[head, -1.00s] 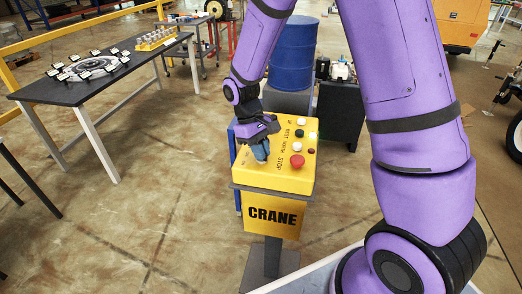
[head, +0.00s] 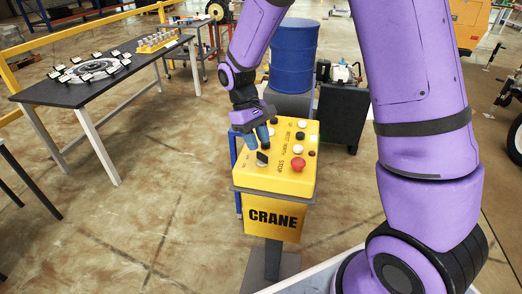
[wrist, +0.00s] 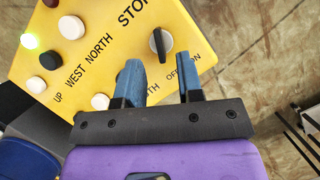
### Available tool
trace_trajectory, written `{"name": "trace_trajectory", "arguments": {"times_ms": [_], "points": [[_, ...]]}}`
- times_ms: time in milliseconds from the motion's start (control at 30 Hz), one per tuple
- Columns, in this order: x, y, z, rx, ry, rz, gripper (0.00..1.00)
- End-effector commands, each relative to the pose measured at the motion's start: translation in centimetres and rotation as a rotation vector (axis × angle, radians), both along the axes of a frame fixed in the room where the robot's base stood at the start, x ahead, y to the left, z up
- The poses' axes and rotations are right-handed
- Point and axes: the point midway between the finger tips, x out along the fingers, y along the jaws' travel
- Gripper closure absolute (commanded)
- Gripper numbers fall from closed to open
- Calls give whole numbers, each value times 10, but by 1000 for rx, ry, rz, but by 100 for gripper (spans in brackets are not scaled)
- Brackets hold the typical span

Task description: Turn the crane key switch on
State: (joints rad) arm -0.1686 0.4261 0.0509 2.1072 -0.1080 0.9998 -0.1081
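The yellow crane control box (head: 288,183) stands on a post, with "CRANE" on its front plate. The key switch (head: 262,158) is a black knob at the left of its top face. In the wrist view the key switch (wrist: 160,43) has a pale ring, and its bar slants slightly from straight up-down in the picture. OFF and ON labels are beside it, partly hidden by a finger. My gripper (head: 258,143) is open and empty behind the switch. In the wrist view its blue fingertips (wrist: 157,62) are apart, with the switch beyond the gap, not gripped.
A red stop button (head: 298,164) and several white and black buttons share the panel. A green lamp (wrist: 28,41) glows. A blue barrel (head: 293,57) and a dark cabinet (head: 342,115) stand behind. A black table (head: 70,92) is at left. Floor left of the box is clear.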

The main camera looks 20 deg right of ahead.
Motion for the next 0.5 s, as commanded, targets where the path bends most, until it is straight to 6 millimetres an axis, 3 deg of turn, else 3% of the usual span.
{"name": "trace_trajectory", "arguments": {"times_ms": [200, 500], "points": [[14, 6, 37, 0, -3, 0, 66], [22, 9, 57, 0, 1, 0, 66]]}}
